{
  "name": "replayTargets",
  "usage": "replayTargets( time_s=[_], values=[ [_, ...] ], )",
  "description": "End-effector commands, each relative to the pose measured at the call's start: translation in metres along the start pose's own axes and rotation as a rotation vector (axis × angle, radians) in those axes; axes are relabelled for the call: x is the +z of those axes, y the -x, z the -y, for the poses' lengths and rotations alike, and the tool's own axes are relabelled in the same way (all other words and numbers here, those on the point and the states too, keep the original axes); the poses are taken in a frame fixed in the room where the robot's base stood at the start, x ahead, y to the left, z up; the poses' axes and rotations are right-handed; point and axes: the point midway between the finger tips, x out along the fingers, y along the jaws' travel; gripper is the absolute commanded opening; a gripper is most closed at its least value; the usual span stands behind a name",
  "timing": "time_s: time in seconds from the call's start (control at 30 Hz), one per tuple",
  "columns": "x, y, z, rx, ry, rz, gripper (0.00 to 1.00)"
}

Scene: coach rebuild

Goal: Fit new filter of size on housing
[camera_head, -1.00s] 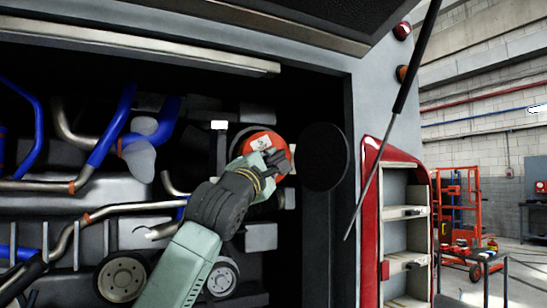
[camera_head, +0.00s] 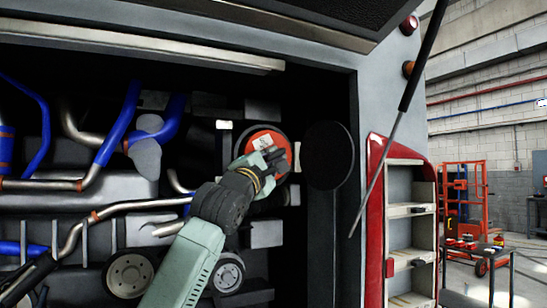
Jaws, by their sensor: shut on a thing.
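A red round filter (camera_head: 263,140) with a small white label is in the engine bay, right of the middle. My gripper (camera_head: 274,160) is shut on it at its lower right side, and the fingers hide part of it. A dark round housing (camera_head: 240,143) shows as a rim behind and left of the filter. I cannot tell whether the filter touches or sits in it. A black round disc (camera_head: 328,156), like an open cover, stands just to the right of the filter.
Blue hoses (camera_head: 118,125) and metal pipes fill the bay's left side, with pulleys (camera_head: 129,274) below. A gas strut (camera_head: 390,145) slants down at the right of the opening. A red-framed shelf (camera_head: 408,225) stands beyond it.

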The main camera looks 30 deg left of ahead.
Motion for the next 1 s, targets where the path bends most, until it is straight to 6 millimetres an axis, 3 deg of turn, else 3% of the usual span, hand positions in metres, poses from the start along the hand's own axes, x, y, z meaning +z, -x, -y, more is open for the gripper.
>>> replayTargets(
  time_s=[0.07,0.1,0.43,0.67,0.9,1.0],
  values=[
    [-0.0092,-0.0005,0.0012,-0.002,0.004,-0.012,0.00],
    [-0.0098,-0.0006,0.0013,-0.002,0.004,-0.013,0.13],
    [-0.0119,-0.0004,0.0018,-0.003,0.005,-0.016,0.35],
    [-0.0137,-0.0003,0.0034,-0.006,0.007,-0.019,0.36],
    [-0.0144,-0.0001,0.0037,-0.006,0.008,-0.020,0.52],
    [-0.0146,0.0000,0.0037,-0.006,0.008,-0.021,0.52]
  ],
)
